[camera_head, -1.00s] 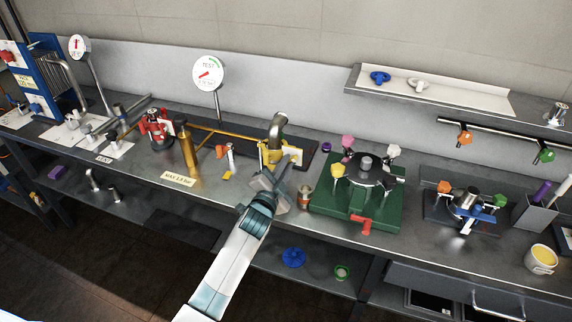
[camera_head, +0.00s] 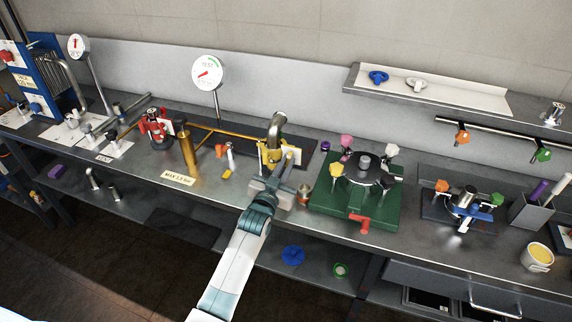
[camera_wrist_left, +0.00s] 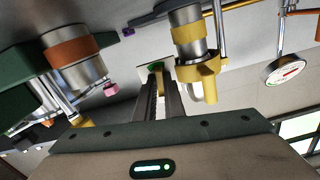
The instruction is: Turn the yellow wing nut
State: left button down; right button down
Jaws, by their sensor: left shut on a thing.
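A yellow clamp (camera_head: 264,153) sits around the base of a bent steel pipe (camera_head: 277,125) on the bench. In the left wrist view the clamp (camera_wrist_left: 199,68) is right of my fingers. My left gripper (camera_head: 287,162) reaches up from the front to the right side of the clamp. In the left wrist view its two fingers (camera_wrist_left: 159,84) are close together, with a narrow yellowish piece (camera_wrist_left: 160,80) between them. This appears to be the yellow wing nut, mostly hidden by the fingers. My right gripper is not in view.
A green base (camera_head: 325,200) with a round lid and coloured knobs, one yellow (camera_head: 336,170), stands close to the right. A small copper-coloured piece (camera_head: 304,194) lies between. A brass cylinder (camera_head: 188,150) and a round gauge (camera_head: 209,72) are to the left and behind.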

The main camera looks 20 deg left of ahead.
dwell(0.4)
pick_arm(q)
jog(key=c, duration=2.1)
grip_release()
jog(key=shift+s, duration=0.1)
jog(key=s+b, duration=0.1)
jog(key=s, duration=0.4)
jog(key=s+b, duration=0.1)
jog(key=s, duration=0.5)
jog(key=s+b, duration=0.2)
jog(key=s, duration=0.4)
jog(key=shift+s+a, duration=0.1)
jog(key=shift+a, duration=0.2)
jog(key=shift+f, duration=0.1)
